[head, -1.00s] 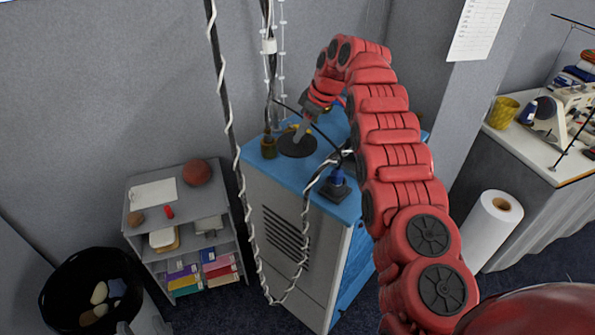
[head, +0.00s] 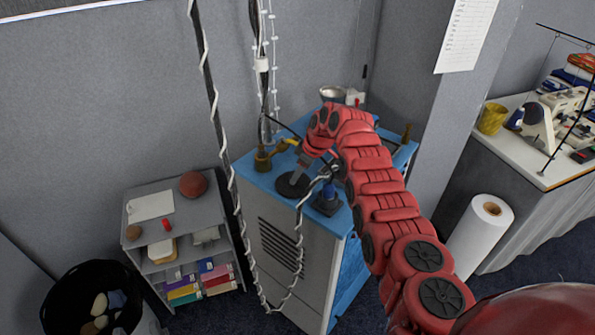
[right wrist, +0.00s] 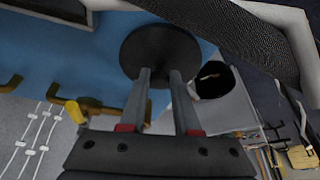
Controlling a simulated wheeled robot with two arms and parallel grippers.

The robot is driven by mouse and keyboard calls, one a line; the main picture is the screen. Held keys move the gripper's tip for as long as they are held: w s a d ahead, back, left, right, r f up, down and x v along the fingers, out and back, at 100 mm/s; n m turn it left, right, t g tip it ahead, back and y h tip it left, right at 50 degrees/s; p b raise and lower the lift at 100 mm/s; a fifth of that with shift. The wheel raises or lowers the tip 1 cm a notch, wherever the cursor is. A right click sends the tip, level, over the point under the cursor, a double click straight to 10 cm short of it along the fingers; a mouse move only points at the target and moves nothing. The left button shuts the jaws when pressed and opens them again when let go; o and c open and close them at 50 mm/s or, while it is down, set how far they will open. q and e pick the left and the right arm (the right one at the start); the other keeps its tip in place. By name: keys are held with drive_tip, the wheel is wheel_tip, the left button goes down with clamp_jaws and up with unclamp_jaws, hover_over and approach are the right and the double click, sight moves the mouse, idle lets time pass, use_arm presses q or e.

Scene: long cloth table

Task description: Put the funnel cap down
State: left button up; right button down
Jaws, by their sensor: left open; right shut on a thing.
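The funnel cap (head: 292,184) is a round black disc. It is over the front left part of the blue top (head: 258,178) of a grey cabinet. My right gripper (head: 299,170) is shut on it from above. A silver funnel bowl (head: 332,93) stands at the back of the top, partly behind my arm. My left gripper is not in view.
A black-and-white wrapped cable (head: 232,190) hangs in front of the cabinet. A grey shelf (head: 222,212) stands at the left.

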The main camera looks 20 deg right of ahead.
drive_tip(key=shift+a, duration=0.1)
drive_tip(key=shift+f+b, duration=0.2)
drive_tip(key=shift+b, duration=0.1)
drive_tip(key=c, duration=0.6)
unclamp_jaws()
drive_tip(key=shift+c, duration=0.2)
drive_tip(key=shift+r, duration=0.15)
